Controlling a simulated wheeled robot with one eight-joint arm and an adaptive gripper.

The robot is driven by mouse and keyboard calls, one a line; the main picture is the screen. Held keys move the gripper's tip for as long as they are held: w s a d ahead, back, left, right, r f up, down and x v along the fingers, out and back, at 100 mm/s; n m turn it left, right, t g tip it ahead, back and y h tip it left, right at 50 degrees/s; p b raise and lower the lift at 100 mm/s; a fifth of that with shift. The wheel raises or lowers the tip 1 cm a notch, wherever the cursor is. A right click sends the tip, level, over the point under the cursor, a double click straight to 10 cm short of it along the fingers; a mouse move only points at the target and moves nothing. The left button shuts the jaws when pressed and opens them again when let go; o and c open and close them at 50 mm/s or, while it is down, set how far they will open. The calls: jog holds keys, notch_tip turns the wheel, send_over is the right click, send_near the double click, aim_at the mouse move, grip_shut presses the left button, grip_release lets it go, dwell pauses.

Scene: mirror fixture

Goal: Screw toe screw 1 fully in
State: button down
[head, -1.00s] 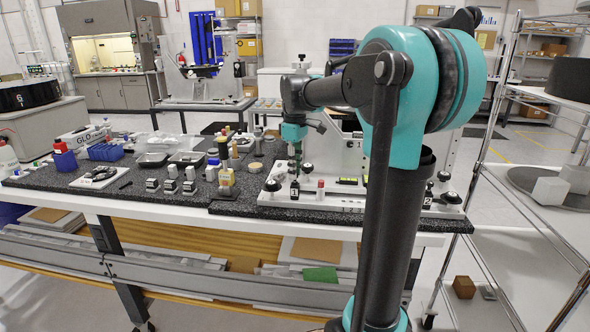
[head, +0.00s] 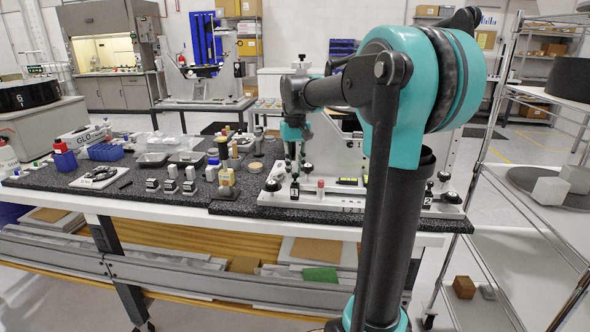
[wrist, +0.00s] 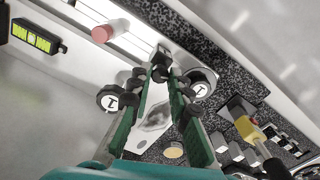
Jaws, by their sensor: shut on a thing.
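The mirror fixture (head: 335,202) stands on the dark speckled bench top, with a label "1" (head: 294,190) at its front left and a label "2" (head: 427,199) at its right. My gripper (head: 293,165) points down above label "1". In the wrist view its green-lined fingers (wrist: 161,76) converge on a small dark piece, which seems to be toe screw 1 (wrist: 162,57). The fingertips hide most of that screw, so its depth cannot be told. Black round knobs with white faces sit left (wrist: 113,98) and right (wrist: 202,82) of the fingers.
A red-topped cylinder (head: 320,184) and a green level vial (head: 348,181) are close to the right of my gripper. Wire shelving (head: 500,120) stands at the right.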

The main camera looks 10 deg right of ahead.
jog(key=m, duration=0.4)
jog(key=shift+m, duration=0.3)
jog(key=m, duration=0.3)
jog(key=shift+m, duration=0.4)
jog(key=m, duration=0.4)
jog(key=shift+m, duration=1.8)
jog(key=c, duration=1.4)
grip_release()
